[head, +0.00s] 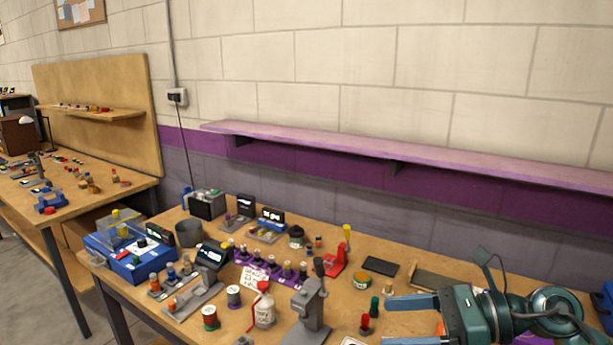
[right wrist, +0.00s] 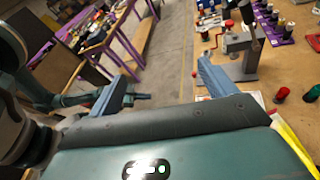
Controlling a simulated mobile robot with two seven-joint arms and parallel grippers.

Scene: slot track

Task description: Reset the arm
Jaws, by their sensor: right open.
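My right gripper (head: 384,322) comes in from the right edge of the head view, low over the front right of the workbench (head: 125,292). Its two blue-grey fingers point left and are spread wide with nothing held between them. In the right wrist view the same gripper (right wrist: 160,84) shows its fingers apart, with the floor visible between them. The fingers are close to a red-and-black and a green-and-black piece on the bench.
A grey press (head: 307,312) stands left of my right gripper. A purple shelf (head: 440,162) runs along the wall behind.

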